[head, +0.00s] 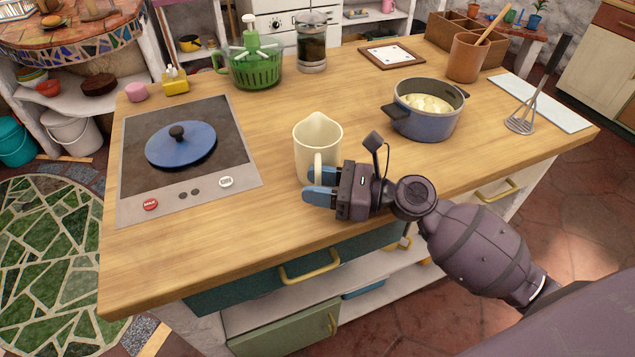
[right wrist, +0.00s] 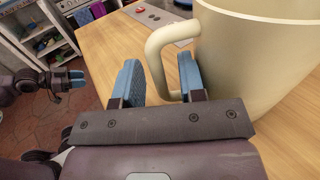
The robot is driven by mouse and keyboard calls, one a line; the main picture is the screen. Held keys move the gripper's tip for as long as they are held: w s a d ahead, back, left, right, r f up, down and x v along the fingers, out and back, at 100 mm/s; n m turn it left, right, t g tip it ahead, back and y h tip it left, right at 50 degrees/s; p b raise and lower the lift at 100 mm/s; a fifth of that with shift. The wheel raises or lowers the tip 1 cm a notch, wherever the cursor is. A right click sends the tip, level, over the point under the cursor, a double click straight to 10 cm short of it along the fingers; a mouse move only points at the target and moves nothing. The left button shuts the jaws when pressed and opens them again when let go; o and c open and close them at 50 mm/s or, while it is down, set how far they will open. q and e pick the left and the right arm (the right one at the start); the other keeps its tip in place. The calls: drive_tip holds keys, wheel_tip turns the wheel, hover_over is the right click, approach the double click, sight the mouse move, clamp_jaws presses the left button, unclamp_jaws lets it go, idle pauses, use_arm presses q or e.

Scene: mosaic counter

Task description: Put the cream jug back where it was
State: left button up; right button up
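The cream jug (head: 318,142) stands upright on the wooden counter, between the hob and the blue pot. Its handle faces the front edge. My right gripper (head: 320,186) is low at the handle, with blue fingers apart. In the right wrist view the jug (right wrist: 255,60) fills the upper right, and its handle (right wrist: 158,58) reaches between the fingers of the right gripper (right wrist: 160,82). A gap shows between the handle and the left finger. My left gripper (right wrist: 76,79) shows small at the left of the right wrist view, away from the jug; its opening is too small to judge.
The hob (head: 216,165) with a blue lid (head: 180,148) lies left of the jug. The blue pot (head: 426,118) stands to the right. A green spinner (head: 254,70) and a French press (head: 312,45) stand behind. The counter's front left is bare.

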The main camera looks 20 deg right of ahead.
drive_tip(key=shift+d+r, duration=0.1)
drive_tip(key=shift+r, duration=0.1)
drive_tip(key=v, duration=1)
drive_tip(key=shift+s+d+f+b, duration=0.1)
drive_tip(key=shift+s+d+b, duration=0.1)
drive_tip(key=shift+d+b, duration=0.1)
drive_tip(key=shift+s+d, duration=0.35)
drive_tip(key=shift+d, duration=0.1)
